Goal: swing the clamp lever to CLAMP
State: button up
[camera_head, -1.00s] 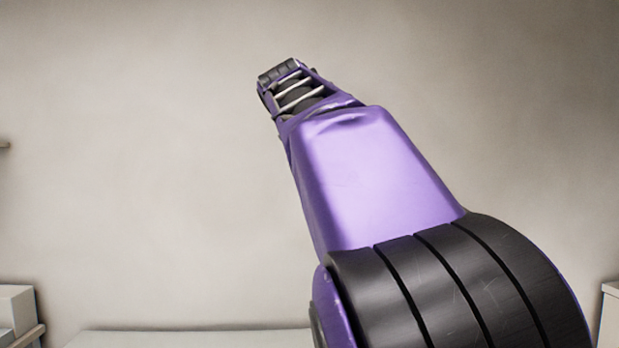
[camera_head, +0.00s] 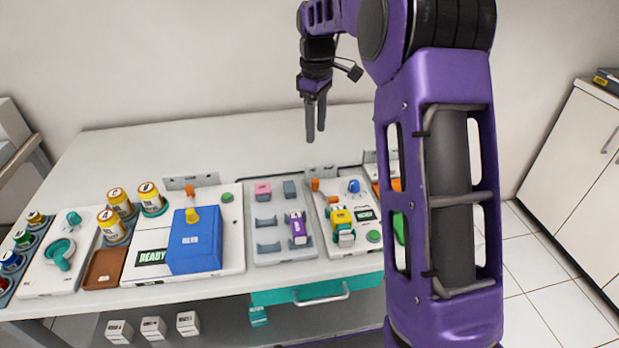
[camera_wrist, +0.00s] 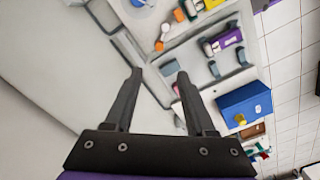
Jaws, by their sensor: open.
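My gripper (camera_head: 316,122) hangs fingers-down above the back of the bench, apart from everything on it. Its two fingers are open and empty; they also show in the wrist view (camera_wrist: 158,78). An orange lever-like part (camera_head: 316,185) stands at the back left of a white panel holding a yellow block (camera_head: 341,218) and a blue knob (camera_head: 354,186). Another orange part (camera_head: 190,190) stands at the back of the panel with the blue box (camera_head: 195,240). I cannot read any CLAMP marking, so which part is the clamp lever is unclear. My arm hides the bench's right part.
A grey tray (camera_head: 285,247) holds a purple block (camera_head: 298,229) and coloured pieces. Yellow-topped cans (camera_head: 117,200), a brown tray (camera_head: 105,268) and a teal ring fixture (camera_head: 60,253) stand left. A teal drawer (camera_head: 270,297) is below. The bench's back strip (camera_head: 220,140) is clear.

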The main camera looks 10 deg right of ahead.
aim_at(315, 180)
notch_tip(315, 180, down, 16)
jog(key=shift+b, duration=1.25)
grip_shut()
